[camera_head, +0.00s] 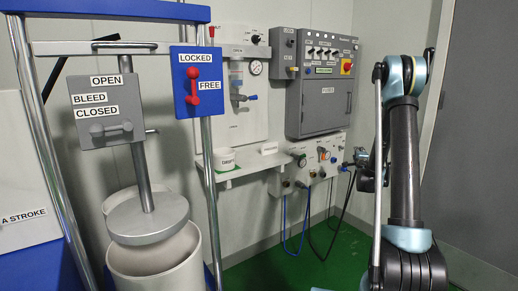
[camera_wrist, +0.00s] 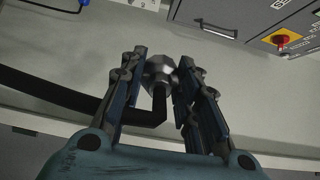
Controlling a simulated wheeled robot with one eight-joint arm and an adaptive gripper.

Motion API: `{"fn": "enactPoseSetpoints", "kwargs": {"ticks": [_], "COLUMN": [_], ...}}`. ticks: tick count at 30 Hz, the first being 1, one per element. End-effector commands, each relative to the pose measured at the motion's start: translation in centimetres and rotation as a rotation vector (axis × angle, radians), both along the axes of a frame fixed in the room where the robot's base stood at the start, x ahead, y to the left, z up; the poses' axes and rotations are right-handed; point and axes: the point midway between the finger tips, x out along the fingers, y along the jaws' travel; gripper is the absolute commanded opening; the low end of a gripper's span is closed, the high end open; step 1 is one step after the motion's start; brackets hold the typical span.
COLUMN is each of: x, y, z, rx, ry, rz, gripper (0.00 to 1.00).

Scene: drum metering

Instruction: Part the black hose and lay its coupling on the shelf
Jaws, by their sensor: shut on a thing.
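The black hose (camera_wrist: 70,93) runs in from the left in the wrist view and bends up into its metal coupling (camera_wrist: 158,74). My gripper (camera_wrist: 162,66) is shut on this coupling, with a finger on each side. In the head view my gripper (camera_head: 362,160) is at the right end of the lower port panel, and the black hose (camera_head: 337,222) hangs from there in a loop towards the floor. I cannot tell whether the coupling is still joined to a port. The shelf (camera_head: 252,164) is on the wall, left of the panel.
A blue hose (camera_head: 285,222) hangs left of the black one. The grey control cabinet (camera_head: 328,93) is above the panel. The drum stand (camera_head: 147,218) fills the left.

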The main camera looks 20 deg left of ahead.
Motion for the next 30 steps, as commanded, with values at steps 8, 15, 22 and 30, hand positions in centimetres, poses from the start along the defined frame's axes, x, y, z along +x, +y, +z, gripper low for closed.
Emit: {"fn": "enactPoseSetpoints", "kwargs": {"ticks": [8,15,22,30], "x": [-0.1,-0.5,-1.4,-4.4], "y": [2.1,6.0,12.0,22.9], "z": [0.2,0.6,1.2,2.5], "rx": [-0.039,-0.122,-0.272,-0.619], "ry": [-0.001,-0.008,-0.030,-0.120], "rz": [0.033,0.093,0.184,0.346], "gripper": [0.00,0.00,0.00,0.00]}}
